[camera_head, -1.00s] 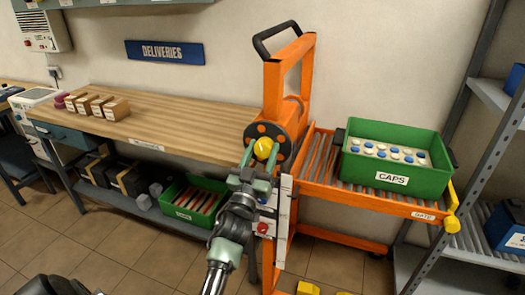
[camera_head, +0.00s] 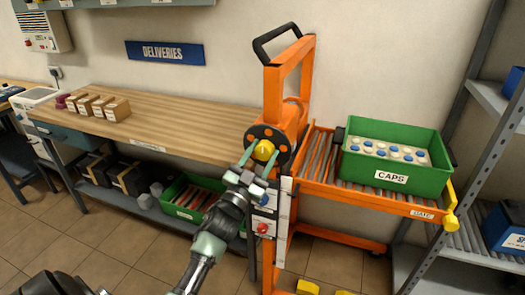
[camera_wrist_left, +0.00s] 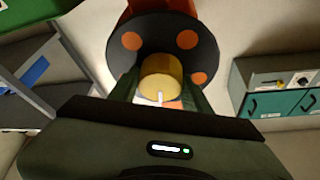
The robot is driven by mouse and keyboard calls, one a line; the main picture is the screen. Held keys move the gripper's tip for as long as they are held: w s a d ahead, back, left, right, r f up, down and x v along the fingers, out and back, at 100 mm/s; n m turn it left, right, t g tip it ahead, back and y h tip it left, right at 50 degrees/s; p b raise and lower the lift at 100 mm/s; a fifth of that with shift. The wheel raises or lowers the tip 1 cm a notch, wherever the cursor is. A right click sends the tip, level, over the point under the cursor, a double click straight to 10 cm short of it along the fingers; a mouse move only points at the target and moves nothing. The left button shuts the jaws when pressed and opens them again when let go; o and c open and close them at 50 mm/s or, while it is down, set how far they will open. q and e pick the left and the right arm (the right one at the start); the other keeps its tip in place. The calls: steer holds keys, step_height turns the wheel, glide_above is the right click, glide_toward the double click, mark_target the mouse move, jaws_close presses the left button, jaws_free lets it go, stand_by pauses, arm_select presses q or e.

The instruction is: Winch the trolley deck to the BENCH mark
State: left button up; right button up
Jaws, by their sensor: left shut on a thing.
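The orange trolley (camera_head: 290,75) stands at the right end of the bench. Its dark winch wheel with orange spots (camera_head: 283,148) faces me and also shows in the left wrist view (camera_wrist_left: 127,65). My left gripper (camera_head: 260,158) is shut on the yellow winch knob (camera_head: 264,149); in the left wrist view the knob (camera_wrist_left: 160,75) sits between the two fingers. The roller deck (camera_head: 350,193) carries a green CAPS crate (camera_head: 400,187). A white strip (camera_head: 284,225) runs down the trolley post; no BENCH mark is readable. My right gripper is out of view.
The wooden bench (camera_head: 180,118) is left of the trolley, with small cartons (camera_head: 117,109) at its far left. A yellow gate handle (camera_head: 451,222) is at the deck's right end. A grey shelf rack (camera_head: 470,110) stands close on the right.

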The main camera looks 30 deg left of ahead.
arm_select(q)
steer(key=shift+m+h+p, duration=0.4)
steer(key=shift+m+h, duration=0.2)
steer(key=shift+m, duration=0.9)
steer(key=o, duration=1.4)
steer(key=b+v, duration=0.1)
steer(key=v, duration=0.7)
steer(key=shift+r+b, duration=0.15)
steer(key=shift+b, duration=0.25)
